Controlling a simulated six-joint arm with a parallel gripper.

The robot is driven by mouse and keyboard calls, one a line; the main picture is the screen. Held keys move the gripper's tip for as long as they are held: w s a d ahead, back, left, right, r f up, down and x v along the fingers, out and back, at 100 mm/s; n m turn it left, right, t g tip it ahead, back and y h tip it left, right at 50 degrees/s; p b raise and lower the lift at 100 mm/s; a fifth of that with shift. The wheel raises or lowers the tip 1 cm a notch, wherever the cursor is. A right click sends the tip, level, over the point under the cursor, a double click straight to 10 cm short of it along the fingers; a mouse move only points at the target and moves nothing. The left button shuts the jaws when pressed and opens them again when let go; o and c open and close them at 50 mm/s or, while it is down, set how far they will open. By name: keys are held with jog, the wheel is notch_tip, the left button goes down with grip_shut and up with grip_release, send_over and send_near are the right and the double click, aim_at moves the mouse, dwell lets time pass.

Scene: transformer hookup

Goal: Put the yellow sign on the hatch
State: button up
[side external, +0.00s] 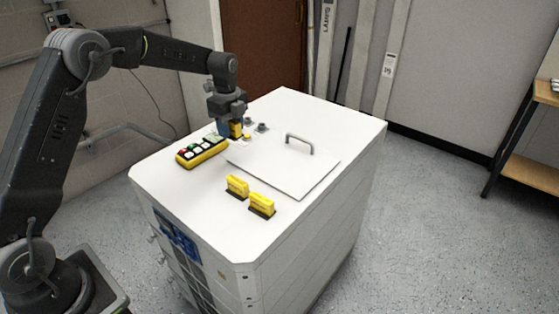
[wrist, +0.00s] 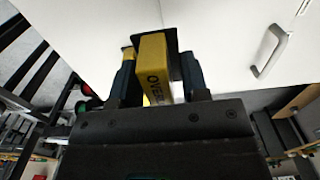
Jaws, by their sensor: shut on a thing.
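My gripper (side external: 234,130) points down over the back left of the white cabinet top (side external: 180,185). It is shut on a yellow sign; in the wrist view the sign (wrist: 154,62) sits between the two fingers (wrist: 158,80), with dark lettering starting "OVER" and a dark end. The fingers hide part of it, and I cannot tell whether it touches the top. The hatch (side external: 285,170) is a flat white plate on the cabinet, right of my gripper, with a grey handle (side external: 300,139). The handle also shows at upper right in the wrist view (wrist: 270,50).
Two yellow blocks on dark bases, one (side external: 237,185) and another (side external: 262,203), stand in front of the hatch. A yellow control box (side external: 202,151) with coloured buttons lies left of my gripper. Small grey knobs (side external: 262,127) stand close to my gripper. The far right of the top is clear.

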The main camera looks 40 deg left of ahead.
send_over(271, 170)
notch_tip(271, 170, down, 7)
jog(key=shift+r, duration=0.15)
jog(key=shift+f, duration=2)
jog(key=o, duration=0.9)
jog(key=shift+f, duration=0.15)
notch_tip(271, 170, up, 12)
jog(key=shift+r, duration=0.25)
